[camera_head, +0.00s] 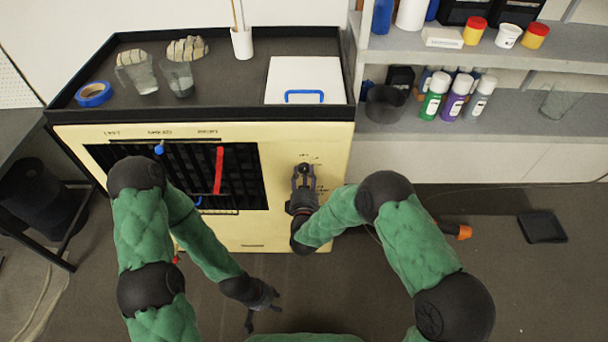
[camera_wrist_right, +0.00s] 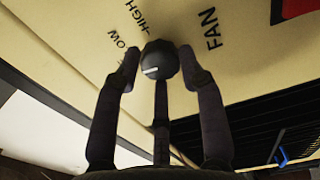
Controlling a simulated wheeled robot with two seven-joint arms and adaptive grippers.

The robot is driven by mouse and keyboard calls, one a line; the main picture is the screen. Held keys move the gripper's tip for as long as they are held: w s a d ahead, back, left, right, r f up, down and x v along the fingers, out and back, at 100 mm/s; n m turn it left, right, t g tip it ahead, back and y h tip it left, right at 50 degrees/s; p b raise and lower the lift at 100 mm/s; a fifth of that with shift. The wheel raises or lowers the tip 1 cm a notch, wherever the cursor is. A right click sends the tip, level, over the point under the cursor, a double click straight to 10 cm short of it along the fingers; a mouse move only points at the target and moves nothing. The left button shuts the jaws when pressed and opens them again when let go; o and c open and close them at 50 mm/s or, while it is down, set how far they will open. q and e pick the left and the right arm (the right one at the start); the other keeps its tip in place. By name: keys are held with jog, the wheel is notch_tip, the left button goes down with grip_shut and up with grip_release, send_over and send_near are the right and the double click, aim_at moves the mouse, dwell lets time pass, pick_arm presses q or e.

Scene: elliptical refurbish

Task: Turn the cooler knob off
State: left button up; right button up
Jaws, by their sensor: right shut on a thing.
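The cooler (camera_head: 333,150) is a cream cabinet with a dark grille, below a black-rimmed top. Its dark, round knob shows in the right wrist view (camera_wrist_right: 160,59), with a short white mark at its lower left. "LOW" and "HIGH" are printed left of the knob, and "FAN" is to its right. My right gripper (camera_head: 304,172) is at the right part of the cooler front. In the right wrist view its fingers (camera_wrist_right: 160,68) are closed on the knob from both sides. My left gripper (camera_head: 263,309) is low in front of the cooler, fingers spread, empty.
A red bar (camera_head: 219,170) and a blue part (camera_head: 159,149) are on the grille. The cooler top carries blue tape (camera_head: 93,94), glasses, a white cup (camera_head: 242,43) and a white lid (camera_head: 306,74). Shelves with bottles (camera_head: 434,96) stand to the right. Floor in front is open.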

jog(key=shift+s+f+n, duration=0.1)
jog(key=shift+f+n, duration=0.05)
jog(key=shift+n, duration=0.45)
jog(key=o, duration=1.1)
jog(key=shift+d, duration=0.1)
jog(key=shift+o, duration=0.2)
jog(key=s, duration=1.2)
